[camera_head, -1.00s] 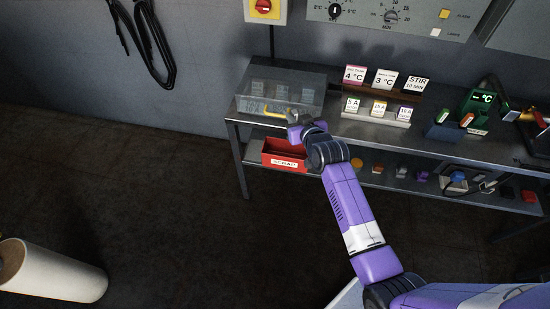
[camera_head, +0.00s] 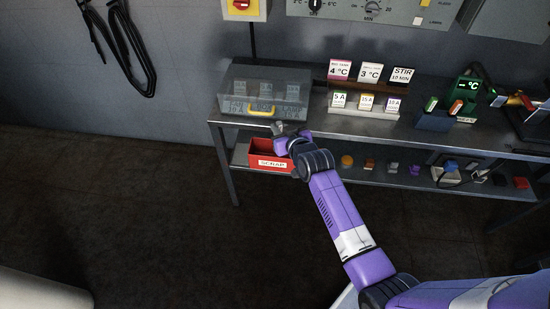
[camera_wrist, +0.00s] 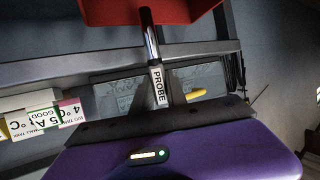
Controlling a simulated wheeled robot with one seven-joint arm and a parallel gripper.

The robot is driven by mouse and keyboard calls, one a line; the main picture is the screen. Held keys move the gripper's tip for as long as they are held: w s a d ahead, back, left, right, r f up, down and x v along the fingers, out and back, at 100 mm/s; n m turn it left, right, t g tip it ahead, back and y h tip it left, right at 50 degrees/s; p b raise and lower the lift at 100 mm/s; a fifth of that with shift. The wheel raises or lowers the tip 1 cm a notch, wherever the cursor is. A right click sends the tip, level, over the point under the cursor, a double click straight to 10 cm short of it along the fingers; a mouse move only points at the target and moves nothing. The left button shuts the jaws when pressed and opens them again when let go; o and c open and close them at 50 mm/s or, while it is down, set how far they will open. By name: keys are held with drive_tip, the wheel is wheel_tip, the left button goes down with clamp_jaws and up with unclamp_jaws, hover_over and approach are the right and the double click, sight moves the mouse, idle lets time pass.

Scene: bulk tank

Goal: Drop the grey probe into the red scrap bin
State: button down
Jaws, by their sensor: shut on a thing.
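My gripper (camera_head: 280,134) is shut on the grey probe (camera_wrist: 151,42), a thin shiny rod with a white "PROBE" label. In the wrist view the rod sticks out from the jaws (camera_wrist: 164,106) toward the red scrap bin (camera_wrist: 150,10). In the head view the bin (camera_head: 264,164), labelled "SCRAP", sits on the lower shelf at its left end. My gripper is just above the bin's back right part, by the bench's front edge. The probe cannot be made out in the head view, and I cannot tell whether its tip is over the bin opening.
A clear-lidded box (camera_head: 265,88) with a yellow handle (camera_head: 261,113) stands on the bench (camera_head: 330,126) above the bin. Label cards (camera_head: 371,73) stand to its right. Several small coloured parts (camera_head: 369,164) lie along the lower shelf. The floor (camera_head: 150,200) left of the bench is clear.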

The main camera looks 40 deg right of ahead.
drive_tip(key=c, duration=1.3)
unclamp_jaws()
drive_tip(key=shift+o, duration=0.2)
drive_tip(key=shift+s, duration=0.1)
drive_tip(key=v, duration=0.7)
drive_tip(key=shift+s+a+r, duration=0.15)
drive_tip(key=shift+s+r, duration=0.05)
drive_tip(key=shift+s, duration=0.05)
